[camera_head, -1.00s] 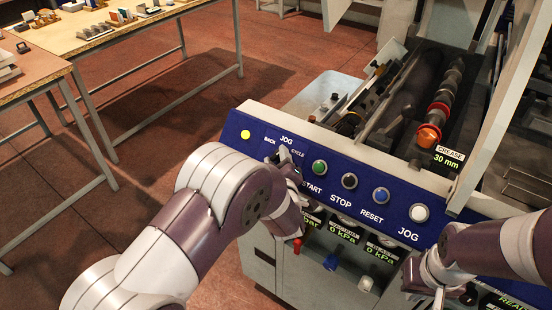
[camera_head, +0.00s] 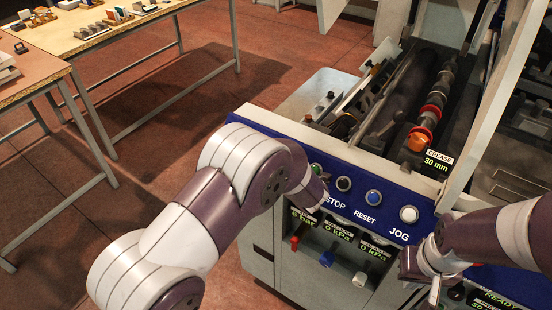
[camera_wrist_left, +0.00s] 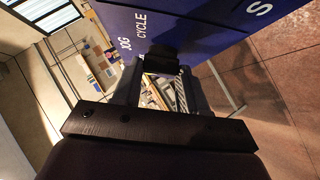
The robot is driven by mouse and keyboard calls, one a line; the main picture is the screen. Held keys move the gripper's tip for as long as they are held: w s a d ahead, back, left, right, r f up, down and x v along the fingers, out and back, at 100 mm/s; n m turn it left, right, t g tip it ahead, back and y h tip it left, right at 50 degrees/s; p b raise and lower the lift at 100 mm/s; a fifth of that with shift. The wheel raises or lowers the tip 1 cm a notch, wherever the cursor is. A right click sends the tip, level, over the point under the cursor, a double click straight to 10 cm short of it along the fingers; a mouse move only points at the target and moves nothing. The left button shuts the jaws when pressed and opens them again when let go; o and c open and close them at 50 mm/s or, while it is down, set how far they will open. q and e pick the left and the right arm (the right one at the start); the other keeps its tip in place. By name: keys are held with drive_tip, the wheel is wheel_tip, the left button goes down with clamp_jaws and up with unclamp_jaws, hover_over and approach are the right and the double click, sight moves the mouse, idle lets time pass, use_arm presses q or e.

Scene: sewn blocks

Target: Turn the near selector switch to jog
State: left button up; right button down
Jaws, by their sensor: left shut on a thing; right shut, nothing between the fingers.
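The blue control panel (camera_head: 333,168) runs along the front of the machine. My left arm covers its left part, hiding the selector switch and left gripper in the head view. In the left wrist view, my left gripper (camera_wrist_left: 162,72) is shut on the black selector switch (camera_wrist_left: 162,62), beside the panel's JOG (camera_wrist_left: 125,45) and CYCLE (camera_wrist_left: 140,26) lettering. The wrist view does not clearly show which label the switch points to. My right gripper (camera_head: 434,292) is shut and empty, low in front of the panel's right part.
Green (camera_head: 316,168), black (camera_head: 344,184), blue (camera_head: 373,197) and white (camera_head: 409,214) buttons line the panel right of my left arm. Red (camera_head: 294,242), blue (camera_head: 327,258) and white (camera_head: 360,279) knobs sit below. Tables (camera_head: 130,37) stand at upper left, with open floor between.

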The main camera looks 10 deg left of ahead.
idle(0.3)
use_arm(q)
drive_tip(key=o, duration=1.1)
drive_tip(key=shift+c, duration=0.2)
drive_tip(key=v, duration=1.2)
drive_tip(key=shift+s+d+b, duration=0.15)
drive_tip(key=shift+s+b, duration=0.15)
drive_tip(key=shift+b, duration=0.15)
drive_tip(key=shift+d+r, duration=0.1)
